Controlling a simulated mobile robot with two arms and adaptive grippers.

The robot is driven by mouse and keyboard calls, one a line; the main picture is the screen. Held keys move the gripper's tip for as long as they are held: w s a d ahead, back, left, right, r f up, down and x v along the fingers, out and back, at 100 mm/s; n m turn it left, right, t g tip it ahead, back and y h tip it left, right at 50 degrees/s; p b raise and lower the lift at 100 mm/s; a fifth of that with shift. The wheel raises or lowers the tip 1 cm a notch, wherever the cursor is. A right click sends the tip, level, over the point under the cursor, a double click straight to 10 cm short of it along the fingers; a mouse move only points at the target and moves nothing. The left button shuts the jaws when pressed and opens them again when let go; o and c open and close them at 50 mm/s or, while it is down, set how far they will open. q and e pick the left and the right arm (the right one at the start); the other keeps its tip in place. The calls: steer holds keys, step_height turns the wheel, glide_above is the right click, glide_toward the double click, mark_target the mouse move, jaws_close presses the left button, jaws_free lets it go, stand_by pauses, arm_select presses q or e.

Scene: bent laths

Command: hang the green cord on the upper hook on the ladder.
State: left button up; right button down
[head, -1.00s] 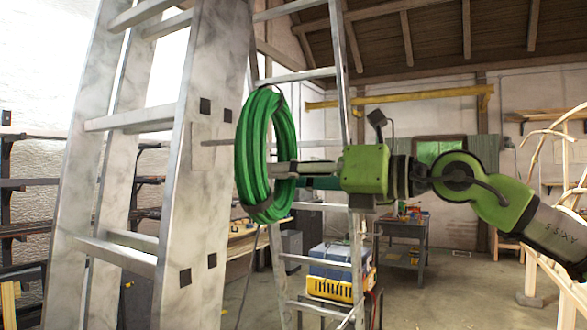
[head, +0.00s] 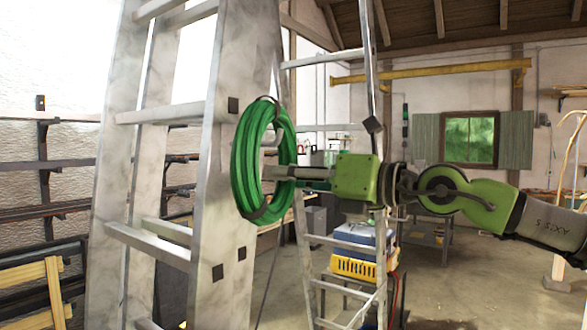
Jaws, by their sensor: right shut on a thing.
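The green cord (head: 245,165) is a round coil with dark ties at top and bottom, hanging nearly upright. My right gripper (head: 280,172) comes in from the right and is shut on the coil's right side; its fingertips are partly hidden by the coil. The ladder (head: 217,200) is a large pale metal stepladder at the left. The coil overlaps the right edge of its near side rail; I cannot tell whether they touch. Dark square fittings show on the rail, one beside the coil's top and two lower down. I cannot clearly make out the upper hook. My left gripper is not in view.
A second, thinner ladder (head: 375,70) stands behind my right gripper. Wall racks (head: 45,165) are at the left and bent laths (head: 570,170) at the far right. Open floor lies at the lower right.

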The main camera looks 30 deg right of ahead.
steer(key=shift+w+a+r, duration=0.1)
steer(key=shift+w+r, duration=0.1)
steer(key=shift+w, duration=0.05)
steer(key=shift+w+a+f, duration=0.2)
steer(key=shift+w+f, duration=0.3)
steer(key=shift+f, duration=0.35)
steer(key=shift+w+f+b, duration=0.1)
steer(key=shift+f+b, duration=0.3)
steer(key=shift+b, duration=0.2)
steer(key=shift+a, duration=0.1)
steer(key=c, duration=1.6)
jaws_free()
steer(key=shift+f, duration=0.25)
steer(key=v, duration=1.2)
